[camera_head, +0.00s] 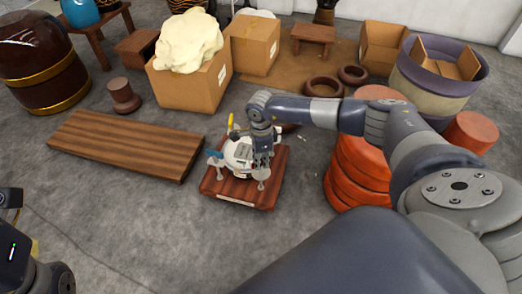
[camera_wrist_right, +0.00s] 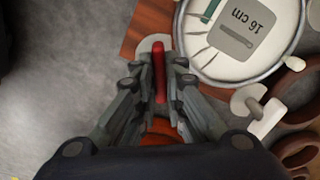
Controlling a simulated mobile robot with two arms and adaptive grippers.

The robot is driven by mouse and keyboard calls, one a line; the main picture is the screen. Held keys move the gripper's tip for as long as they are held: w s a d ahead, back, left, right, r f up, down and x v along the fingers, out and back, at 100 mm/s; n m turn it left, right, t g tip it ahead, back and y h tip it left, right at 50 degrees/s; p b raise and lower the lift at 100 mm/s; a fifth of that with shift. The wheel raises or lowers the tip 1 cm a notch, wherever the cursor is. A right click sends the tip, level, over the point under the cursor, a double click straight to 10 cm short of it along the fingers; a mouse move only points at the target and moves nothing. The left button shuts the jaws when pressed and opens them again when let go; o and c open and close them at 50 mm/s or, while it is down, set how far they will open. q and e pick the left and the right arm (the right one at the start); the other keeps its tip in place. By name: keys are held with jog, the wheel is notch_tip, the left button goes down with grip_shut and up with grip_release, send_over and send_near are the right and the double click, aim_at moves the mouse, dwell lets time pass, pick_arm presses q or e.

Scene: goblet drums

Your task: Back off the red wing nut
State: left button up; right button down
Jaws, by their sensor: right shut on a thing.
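The red wing nut (camera_wrist_right: 159,72) stands upright between the fingertips of my right gripper (camera_wrist_right: 160,85) in the wrist view. The gripper is shut on it. A white drum with a metal rim and a "16 cm" label (camera_wrist_right: 240,30) lies just right of the nut. In the head view the drum (camera_head: 238,153) rests on a reddish wooden board (camera_head: 240,198). My right gripper (camera_head: 261,165) reaches down at the drum's right side, and the red nut is hidden there. My left gripper does not show clearly; only dark parts appear at the lower left.
A yellow piece (camera_head: 231,121) and a blue piece (camera_head: 214,157) stick out around the drum. A low plank platform (camera_head: 125,144) lies to the left. An orange ribbed drum (camera_head: 355,165) stands close on the right. Cardboard boxes (camera_head: 195,88) stand behind. The floor in front is clear.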

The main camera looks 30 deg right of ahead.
jog(key=shift+n, duration=0.6)
jog(key=c, duration=1.7)
grip_release()
jog(key=shift+o, duration=0.2)
notch_tip(320, 180, up, 12)
